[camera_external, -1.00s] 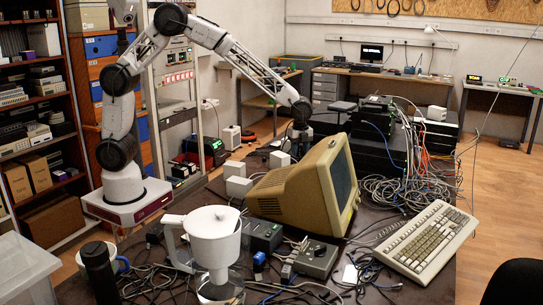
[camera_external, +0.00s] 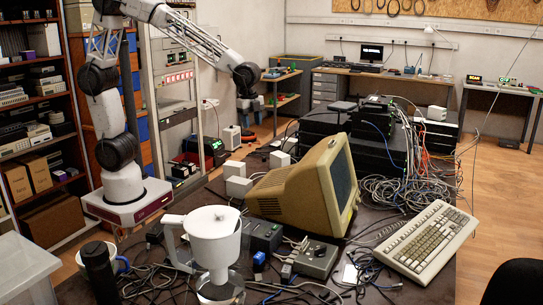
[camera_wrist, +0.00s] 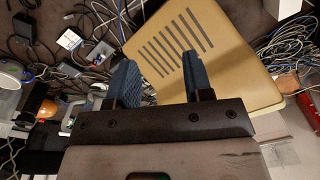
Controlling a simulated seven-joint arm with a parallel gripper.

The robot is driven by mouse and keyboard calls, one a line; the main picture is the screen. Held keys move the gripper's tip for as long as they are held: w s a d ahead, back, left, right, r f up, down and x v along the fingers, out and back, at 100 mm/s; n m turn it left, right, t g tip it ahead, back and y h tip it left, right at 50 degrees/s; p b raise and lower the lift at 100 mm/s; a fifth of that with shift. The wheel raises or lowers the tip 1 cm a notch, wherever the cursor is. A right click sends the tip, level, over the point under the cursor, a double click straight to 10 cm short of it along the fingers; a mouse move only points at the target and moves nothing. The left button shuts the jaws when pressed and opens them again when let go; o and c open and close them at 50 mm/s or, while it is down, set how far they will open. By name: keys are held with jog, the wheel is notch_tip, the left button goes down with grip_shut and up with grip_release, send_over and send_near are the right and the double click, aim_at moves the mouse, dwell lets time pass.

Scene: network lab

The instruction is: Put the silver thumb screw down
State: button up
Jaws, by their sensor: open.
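My gripper (camera_external: 250,103) hangs from the raised arm, above and behind the beige monitor on the dark table. In the wrist view my gripper's two blue fingers (camera_wrist: 158,78) are spread apart, with nothing seen between them. I cannot make out the silver thumb screw in either view; it may be too small or hidden. The vented beige casing of the monitor (camera_wrist: 215,60) lies beyond the fingers in the wrist view.
The beige monitor (camera_external: 290,185) stands mid-table, with a keyboard (camera_external: 430,240) at right and a white pitcher (camera_external: 212,235) in front. Black network devices (camera_external: 378,152) are stacked behind it. Tangled cables cover much of the table. Small white boxes (camera_external: 238,187) stand left of the monitor.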

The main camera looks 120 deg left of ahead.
jog(key=s+d+r+n, duration=0.1)
jog(key=s+d+r, duration=0.2)
jog(key=s+d, duration=0.4)
jog(key=s+d+r+n, duration=0.2)
jog(key=s+d+r, duration=0.15)
jog(key=s, duration=0.55)
jog(key=s+d+f+n, duration=0.1)
jog(key=s+d, duration=0.2)
jog(key=s, duration=0.5)
jog(key=s+d+f+n+t, duration=0.1)
jog(key=s+d, duration=0.2)
jog(key=s, duration=0.5)
jog(key=shift+s+d+f+t, duration=0.2)
jog(key=shift+d+t, duration=0.1)
jog(key=shift+d, duration=0.1)
jog(key=o, duration=0.8)
jog(key=shift+o, duration=0.2)
jog(key=shift+r, duration=0.1)
